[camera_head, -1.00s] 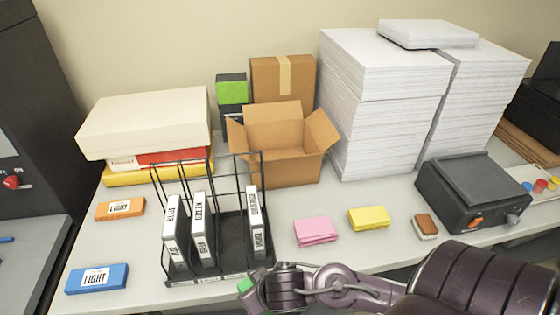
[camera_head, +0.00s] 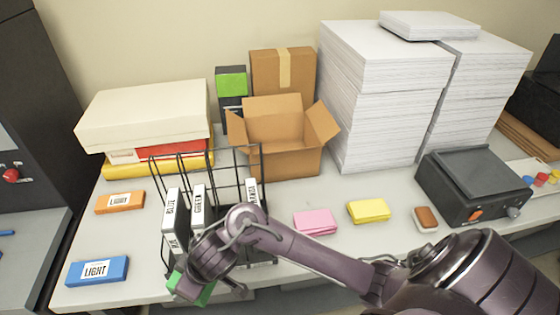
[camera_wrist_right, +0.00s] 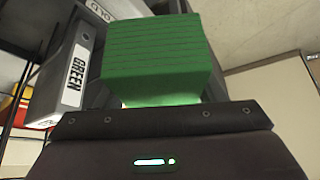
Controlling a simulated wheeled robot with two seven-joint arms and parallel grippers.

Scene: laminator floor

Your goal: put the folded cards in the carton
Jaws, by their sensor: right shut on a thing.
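The open cardboard carton (camera_head: 284,158) stands on the table at the back middle, its flaps spread. A pink folded stack of cards (camera_head: 315,222) and a yellow one (camera_head: 368,211) lie on the table to the right of the rack. My right gripper (camera_head: 190,284) is shut on a green folded stack (camera_head: 200,295) at the table's front edge, in front of the rack. The green stack (camera_wrist_right: 160,50) fills the middle of the right wrist view, with the jaws (camera_wrist_right: 165,120) below it. My left gripper is in neither view.
A black wire rack (camera_head: 250,160) with several labelled binders (camera_head: 172,212) stands just behind my right gripper. Blue (camera_head: 97,270) and orange (camera_head: 120,202) boxes lie left. Tall paper stacks (camera_head: 375,110) and a dark machine (camera_head: 472,185) stand right.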

